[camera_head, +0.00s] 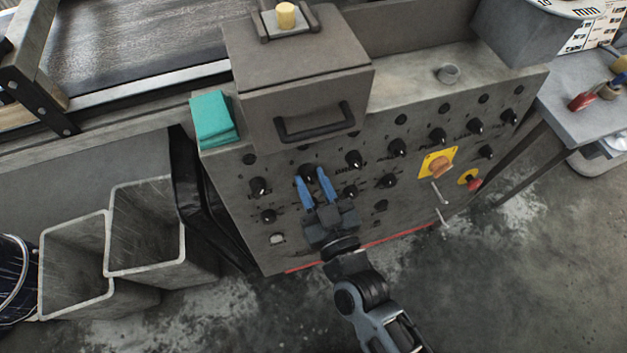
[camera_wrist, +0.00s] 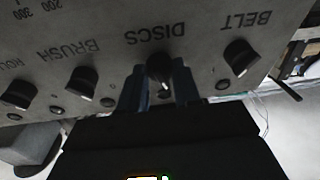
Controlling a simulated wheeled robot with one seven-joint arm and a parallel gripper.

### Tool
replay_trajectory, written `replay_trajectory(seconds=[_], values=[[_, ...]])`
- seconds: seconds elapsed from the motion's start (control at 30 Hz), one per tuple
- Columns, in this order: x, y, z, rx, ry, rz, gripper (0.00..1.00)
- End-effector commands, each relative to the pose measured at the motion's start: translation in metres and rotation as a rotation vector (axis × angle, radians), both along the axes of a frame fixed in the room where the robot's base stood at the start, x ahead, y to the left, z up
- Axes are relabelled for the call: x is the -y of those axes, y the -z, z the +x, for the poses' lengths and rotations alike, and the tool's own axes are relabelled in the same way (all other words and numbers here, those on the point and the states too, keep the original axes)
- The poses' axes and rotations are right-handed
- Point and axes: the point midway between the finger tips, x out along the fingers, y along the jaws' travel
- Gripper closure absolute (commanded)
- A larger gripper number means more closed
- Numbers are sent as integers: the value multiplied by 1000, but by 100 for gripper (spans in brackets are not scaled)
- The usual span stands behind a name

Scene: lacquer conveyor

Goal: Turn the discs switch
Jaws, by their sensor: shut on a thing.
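The discs switch (camera_wrist: 159,68) is a black rotary knob with a pale pointer mark, on a grey control panel (camera_head: 232,185). The label DISCS shows upside down beside it in the wrist view. My gripper (camera_wrist: 160,84) has its two blue fingers on either side of this knob and is shut on it. The contact faces of the fingers are partly hidden.
The belt knob (camera_wrist: 240,57) and brush knob (camera_wrist: 82,82) flank the switch closely. A black handle (camera_head: 315,122) juts out above. A yellow-backed knob (camera_head: 440,166) and a red button (camera_head: 474,184) are to the right. Grey bins (camera_head: 112,235) stand at left.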

Motion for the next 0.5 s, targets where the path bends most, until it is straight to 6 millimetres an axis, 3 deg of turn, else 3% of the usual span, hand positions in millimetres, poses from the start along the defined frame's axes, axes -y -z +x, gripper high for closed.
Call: replay_trajectory(seconds=[0.5], values=[[-2, -1, -1, -131, 87, 454, 98]])
